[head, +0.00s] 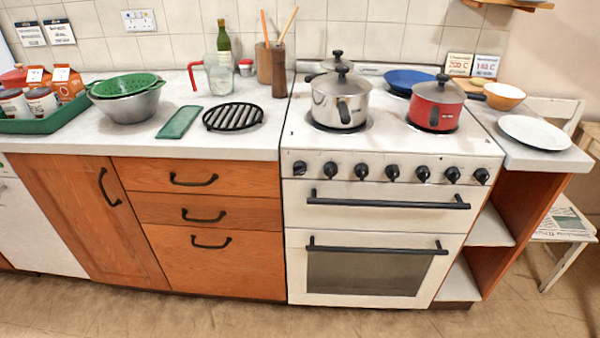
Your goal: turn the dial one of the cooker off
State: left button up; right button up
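The white cooker (296,215) stands right of the wooden cabinets. A row of black dials runs along its front panel, with a leftmost dial (300,168), one beside it (331,169), and several more to the right up to the rightmost dial (482,176). No label tells me which is dial one, and the pointer settings are too small to read. A steel saucepan (336,100) sits on the front left hob and a red pot (434,106) on the front right one. Neither of my grippers is in view.
Two oven door handles (388,203) stick out below the dials. A white plate (535,131) lies on the right counter end, and a black trivet (233,116) on the left counter. A white chair (567,222) stands at the right. The floor in front is clear.

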aim_at(299, 168)
jog(key=k, duration=0.5)
jog(key=u, duration=1.95)
jog(key=i, duration=1.1)
jog(key=z, duration=2)
